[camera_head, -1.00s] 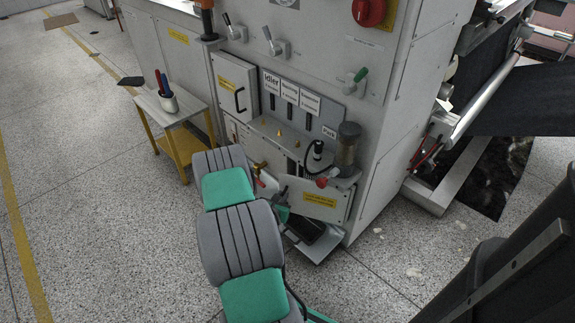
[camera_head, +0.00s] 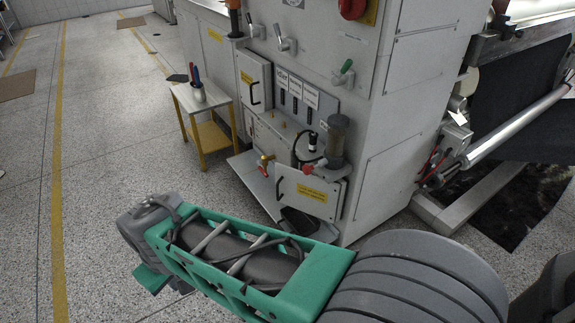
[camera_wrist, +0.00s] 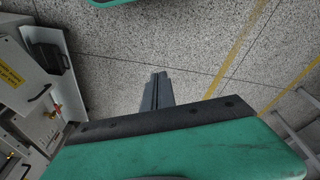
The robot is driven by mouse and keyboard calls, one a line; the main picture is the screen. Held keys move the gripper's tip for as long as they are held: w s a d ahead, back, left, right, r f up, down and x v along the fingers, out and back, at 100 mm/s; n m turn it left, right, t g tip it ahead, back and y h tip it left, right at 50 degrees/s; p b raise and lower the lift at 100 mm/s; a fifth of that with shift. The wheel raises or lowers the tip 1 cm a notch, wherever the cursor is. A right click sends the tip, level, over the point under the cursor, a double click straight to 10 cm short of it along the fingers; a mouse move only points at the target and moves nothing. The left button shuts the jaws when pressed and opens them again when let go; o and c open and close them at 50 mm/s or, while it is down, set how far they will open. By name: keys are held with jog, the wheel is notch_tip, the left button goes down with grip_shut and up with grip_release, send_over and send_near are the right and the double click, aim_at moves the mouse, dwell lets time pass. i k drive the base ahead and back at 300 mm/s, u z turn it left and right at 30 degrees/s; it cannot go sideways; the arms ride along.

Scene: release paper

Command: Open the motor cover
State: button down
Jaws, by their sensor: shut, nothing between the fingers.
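The machine's lower front has a pale panel (camera_head: 308,192) with a yellow label and a black handle. It stands tilted out from the machine, its top edge away from the body. I cannot tell by name which is the motor cover. In the wrist view, a labelled pale panel (camera_wrist: 14,72) shows at the left edge. My gripper (camera_wrist: 157,76) is shut and empty over bare floor, apart from the machine. Its fingers cannot be made out in the head view.
A small yellow-legged side table (camera_head: 205,100) with a cup of tools stands left of the machine. A black roll and metal bar (camera_head: 515,122) are at right. Floor at left is free.

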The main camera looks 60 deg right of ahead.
aim_at(311, 195)
jog(key=u, duration=0.45)
jog(key=k, duration=1.05)
jog(key=z, duration=0.5)
jog(key=i, duration=1.6)
jog(key=u, duration=0.25)
